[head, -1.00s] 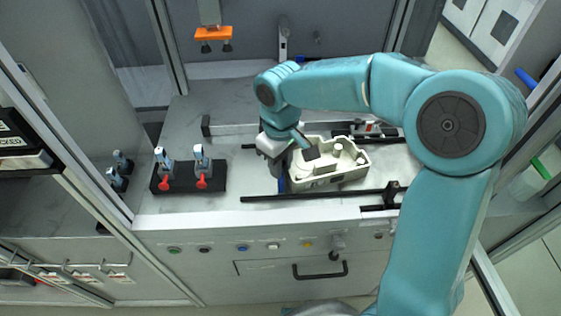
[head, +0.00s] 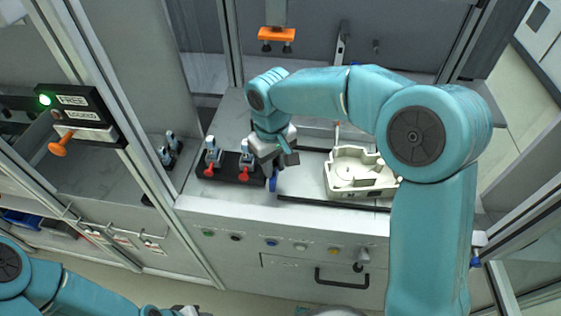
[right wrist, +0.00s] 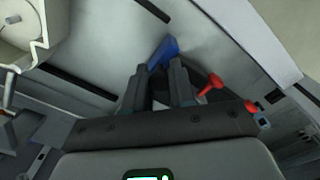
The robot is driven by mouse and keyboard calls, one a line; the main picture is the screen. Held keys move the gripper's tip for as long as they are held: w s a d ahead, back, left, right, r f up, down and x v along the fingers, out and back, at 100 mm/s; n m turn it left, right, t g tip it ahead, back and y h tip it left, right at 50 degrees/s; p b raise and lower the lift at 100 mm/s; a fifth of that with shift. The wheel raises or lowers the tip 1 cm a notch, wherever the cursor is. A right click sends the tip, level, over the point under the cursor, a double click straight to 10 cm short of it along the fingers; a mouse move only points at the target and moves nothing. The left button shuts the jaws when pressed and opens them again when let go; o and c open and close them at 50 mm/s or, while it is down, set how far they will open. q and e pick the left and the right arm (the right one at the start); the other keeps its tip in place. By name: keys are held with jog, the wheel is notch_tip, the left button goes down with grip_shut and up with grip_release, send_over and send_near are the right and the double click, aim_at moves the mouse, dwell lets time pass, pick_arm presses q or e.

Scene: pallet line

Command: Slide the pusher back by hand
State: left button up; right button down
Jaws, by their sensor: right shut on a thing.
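My right gripper (head: 272,160) is shut on a blue piece (head: 273,184), which I take to be the pusher's handle. It stands just right of a black block with red-levered clamps. In the right wrist view, the blue piece (right wrist: 163,50) shows at the tips of my fingers (right wrist: 158,76). The rest of the pusher is hidden behind the gripper. A cream housing (head: 340,184) lies to the right, apart from the gripper. Of my left arm, part shows at the lower left; its gripper (head: 185,311) is cut off by the bottom edge.
The black block (head: 226,168) is close to the gripper's left. A dark rail (head: 305,202) runs along the bench's front. An orange suction tool (head: 277,34) hangs above the back. A sign with a green light (head: 45,100) and an orange handle (head: 58,149) is at left.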

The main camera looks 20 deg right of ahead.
jog(key=shift+w+a+r, duration=0.15)
jog(key=shift+w+r, duration=0.05)
jog(key=c, duration=1)
grip_release()
jog(key=shift+o, duration=0.3)
jog(key=shift+a+f, duration=0.1)
jog(key=shift+a, duration=0.05)
jog(key=shift+d, duration=0.2)
notch_tip(320, 180, up, 16)
jog(key=p, duration=0.1)
jog(key=shift+a+r, duration=0.15)
jog(key=shift+r, duration=0.05)
